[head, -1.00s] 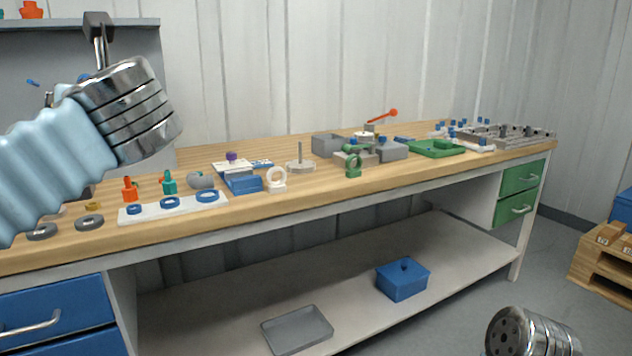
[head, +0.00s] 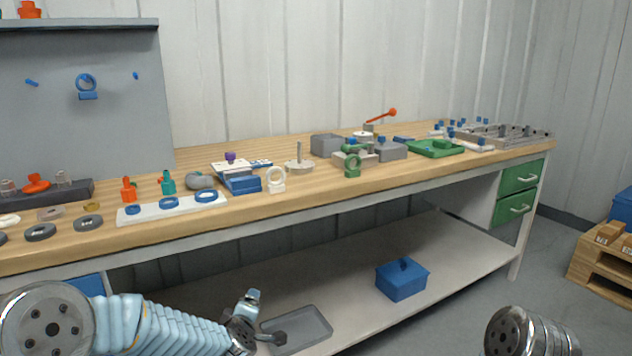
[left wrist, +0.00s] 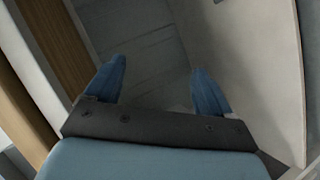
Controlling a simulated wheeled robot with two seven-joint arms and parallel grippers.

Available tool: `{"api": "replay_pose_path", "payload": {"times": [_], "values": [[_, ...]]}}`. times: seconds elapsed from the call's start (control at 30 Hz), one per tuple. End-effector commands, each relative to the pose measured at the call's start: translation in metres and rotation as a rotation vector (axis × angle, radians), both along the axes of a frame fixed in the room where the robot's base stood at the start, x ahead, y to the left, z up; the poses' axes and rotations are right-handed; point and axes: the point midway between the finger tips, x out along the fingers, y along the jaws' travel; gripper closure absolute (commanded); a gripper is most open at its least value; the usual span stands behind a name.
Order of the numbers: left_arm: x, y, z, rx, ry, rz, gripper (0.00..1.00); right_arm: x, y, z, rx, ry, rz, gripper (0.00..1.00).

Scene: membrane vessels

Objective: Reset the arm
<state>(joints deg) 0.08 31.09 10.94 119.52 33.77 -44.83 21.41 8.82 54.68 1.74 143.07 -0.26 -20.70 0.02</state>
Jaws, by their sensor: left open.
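My left arm reaches in from the lower left of the head view, low in front of the workbench. Its gripper (head: 262,318) is beside the grey tray (head: 312,326) in the picture, and I cannot tell how far apart they are in depth. In the left wrist view the two blue fingers of the left gripper (left wrist: 158,72) stand wide apart with nothing between them. Only a metal part of my own body shows at the lower right of the head view; my right gripper is not seen.
The wooden workbench (head: 110,235) holds rings, valves, blocks and trays. A blue lidded box (head: 402,280) stands on the lower shelf (head: 455,245). Green drawers (head: 520,178) are at the bench's right end, and a pallet (head: 600,262) stands on the floor beyond.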

Motion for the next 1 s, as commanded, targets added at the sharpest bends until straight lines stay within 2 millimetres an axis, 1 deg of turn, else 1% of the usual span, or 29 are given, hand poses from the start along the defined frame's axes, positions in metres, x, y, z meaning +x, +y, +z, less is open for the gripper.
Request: {"api": "replay_pose_path", "payload": {"times": [0.03, 0.07, 0.1, 0.17, 0.2, 0.27, 0.3, 0.37, 0.4, 0.47, 0.5, 0.6, 0.7, 0.8, 1.0], "values": [[-0.014, -0.006, -0.038, 0.045, 0.081, -0.072, 0.17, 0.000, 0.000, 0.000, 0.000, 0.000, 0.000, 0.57], [-0.024, -0.010, -0.059, 0.074, 0.126, -0.119, 0.17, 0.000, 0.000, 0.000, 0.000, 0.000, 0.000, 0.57], [-0.038, -0.016, -0.085, 0.107, 0.186, -0.184, 0.17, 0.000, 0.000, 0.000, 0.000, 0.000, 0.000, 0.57], [-0.063, -0.023, -0.124, 0.151, 0.276, -0.284, 0.17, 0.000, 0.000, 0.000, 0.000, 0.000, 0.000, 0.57], [-0.082, -0.028, -0.148, 0.178, 0.334, -0.353, 0.17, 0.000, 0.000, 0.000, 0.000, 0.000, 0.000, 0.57], [-0.113, -0.035, -0.181, 0.209, 0.420, -0.459, 0.17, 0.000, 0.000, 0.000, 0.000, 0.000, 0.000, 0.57], [-0.136, -0.039, -0.202, 0.227, 0.477, -0.532, 0.17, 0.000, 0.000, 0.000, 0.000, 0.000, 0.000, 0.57], [-0.171, -0.044, -0.228, 0.246, 0.556, -0.643, 0.17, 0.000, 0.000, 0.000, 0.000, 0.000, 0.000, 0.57], [-0.196, -0.048, -0.243, 0.254, 0.605, -0.714, 0.17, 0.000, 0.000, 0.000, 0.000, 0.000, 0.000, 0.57], [-0.230, -0.052, -0.261, 0.260, 0.669, -0.815, 0.17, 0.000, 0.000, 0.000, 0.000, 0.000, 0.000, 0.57], [-0.251, -0.054, -0.270, 0.261, 0.705, -0.876, 0.17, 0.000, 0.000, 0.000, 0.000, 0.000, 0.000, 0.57], [-0.293, -0.058, -0.284, 0.257, 0.773, -0.998, 0.17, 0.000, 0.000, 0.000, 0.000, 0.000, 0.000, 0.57], [-0.318, -0.060, -0.290, 0.251, 0.811, -1.075, 0.17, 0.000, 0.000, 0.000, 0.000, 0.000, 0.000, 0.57], [-0.329, -0.061, -0.292, 0.249, 0.824, -1.107, 0.17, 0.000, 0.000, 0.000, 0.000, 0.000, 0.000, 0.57], [-0.329, -0.061, -0.292, 0.249, 0.825, -1.109, 0.17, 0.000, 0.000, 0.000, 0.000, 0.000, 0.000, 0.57]]}}
